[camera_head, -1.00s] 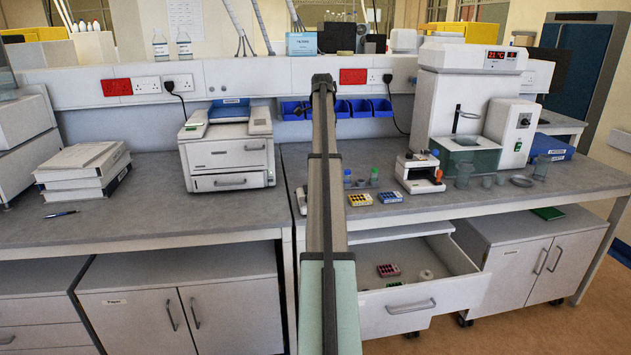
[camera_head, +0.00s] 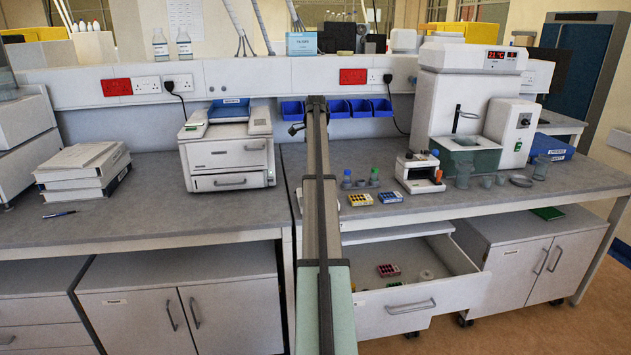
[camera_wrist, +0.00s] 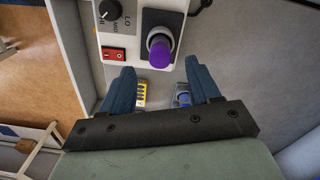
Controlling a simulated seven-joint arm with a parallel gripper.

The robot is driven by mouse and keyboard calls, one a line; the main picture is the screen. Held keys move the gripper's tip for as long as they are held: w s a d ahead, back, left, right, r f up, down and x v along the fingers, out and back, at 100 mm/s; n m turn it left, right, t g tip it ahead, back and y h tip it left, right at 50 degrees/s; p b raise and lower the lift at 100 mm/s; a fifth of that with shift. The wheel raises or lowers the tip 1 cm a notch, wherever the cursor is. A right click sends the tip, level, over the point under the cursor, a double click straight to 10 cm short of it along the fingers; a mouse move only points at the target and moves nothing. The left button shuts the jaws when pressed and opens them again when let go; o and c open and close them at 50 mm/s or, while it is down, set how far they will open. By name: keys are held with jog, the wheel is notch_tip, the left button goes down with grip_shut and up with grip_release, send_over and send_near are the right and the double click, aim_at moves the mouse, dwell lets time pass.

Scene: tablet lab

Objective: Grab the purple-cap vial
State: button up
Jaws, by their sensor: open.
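In the head view I cannot make out the vial; my arm covers the middle of the bench.
In the head view, a yellow rack (camera_head: 360,199) and a blue rack (camera_head: 390,196) lie right of my arm, near a small white instrument (camera_head: 418,173). A printer (camera_head: 228,150) stands left. A drawer (camera_head: 410,306) is open below the bench.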

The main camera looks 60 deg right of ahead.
jog(key=shift+a+f, duration=0.1)
jog(key=shift+f, duration=2.55)
jog(key=c, duration=1.1)
